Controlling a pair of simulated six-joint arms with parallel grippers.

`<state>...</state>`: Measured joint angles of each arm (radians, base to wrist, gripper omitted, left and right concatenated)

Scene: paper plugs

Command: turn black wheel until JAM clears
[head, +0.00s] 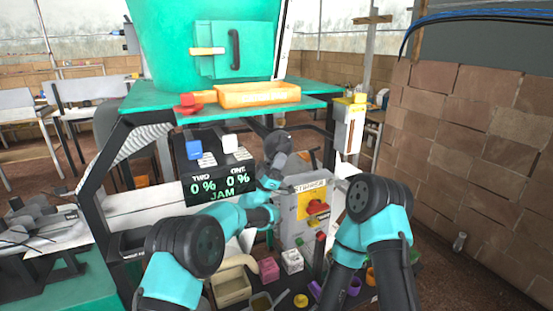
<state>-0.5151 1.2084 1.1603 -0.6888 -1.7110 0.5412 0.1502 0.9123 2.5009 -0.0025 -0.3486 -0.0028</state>
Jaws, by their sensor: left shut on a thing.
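My left gripper (275,163) reaches up to the right of the black display (208,178), in front of the machine. It is shut at a dark round part, which looks like the black wheel (278,142). The fingers and the wheel are both dark, so the exact grip is hard to see. The display reads TWO 0 %, ONE 0 % and JAM in green. My right arm is bent at the lower right, and its gripper is not in view.
An orange tray (258,95) and a red part (190,103) lie on the green shelf (150,97) above. A grey control box (305,235) with a yellow panel and red switch stands between my arms. Several small coloured containers lie below. A brick wall (480,150) is at the right.

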